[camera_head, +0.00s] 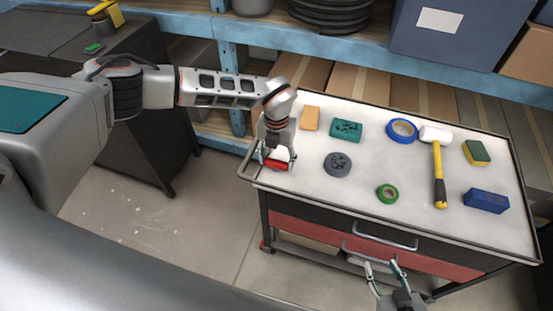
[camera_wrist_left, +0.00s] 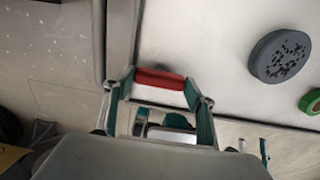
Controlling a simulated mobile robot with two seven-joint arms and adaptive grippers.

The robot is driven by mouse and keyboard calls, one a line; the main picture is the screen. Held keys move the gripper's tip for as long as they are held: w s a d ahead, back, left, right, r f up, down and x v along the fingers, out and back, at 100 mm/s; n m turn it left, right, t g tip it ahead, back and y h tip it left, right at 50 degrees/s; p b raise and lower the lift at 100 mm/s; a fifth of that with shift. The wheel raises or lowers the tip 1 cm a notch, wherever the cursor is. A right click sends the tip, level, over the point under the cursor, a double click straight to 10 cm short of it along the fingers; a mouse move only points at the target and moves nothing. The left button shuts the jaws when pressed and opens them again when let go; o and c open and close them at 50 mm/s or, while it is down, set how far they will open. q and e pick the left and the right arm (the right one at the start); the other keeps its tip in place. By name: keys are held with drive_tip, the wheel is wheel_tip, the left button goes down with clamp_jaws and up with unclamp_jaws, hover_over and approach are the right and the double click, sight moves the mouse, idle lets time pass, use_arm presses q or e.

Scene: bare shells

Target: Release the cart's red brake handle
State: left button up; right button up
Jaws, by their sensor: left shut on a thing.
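The cart (camera_head: 300,189) has a pale top with a dark rim, and a dark and a red drawer below. The red brake handle (camera_head: 277,165) is at the cart's left end, near the front left corner. My left gripper (camera_head: 275,159) is shut on the handle from above. In the left wrist view the red bar (camera_wrist_left: 160,78) lies between the two fingertips (camera_wrist_left: 163,90), and the fingers hide its ends. The handle's mount is hidden. My right gripper (camera_head: 384,267) is open and empty in front of the drawers, its fingers apart.
On the cart top lie a grey disc (camera_head: 338,163), a green tape roll (camera_head: 387,194), a blue tape roll (camera_head: 401,130), a mallet (camera_head: 438,175) and several blocks. A blue-framed shelf (camera_head: 320,46) stands behind. A dark cabinet (camera_head: 140,120) stands at left. Floor is clear between cabinet and cart.

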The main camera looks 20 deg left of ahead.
sight(277, 161)
use_arm(q)
drive_tip(key=o, duration=1.1)
drive_tip(key=shift+r, duration=0.1)
wheel_tip(277, 161, up, 12)
idle(0.4)
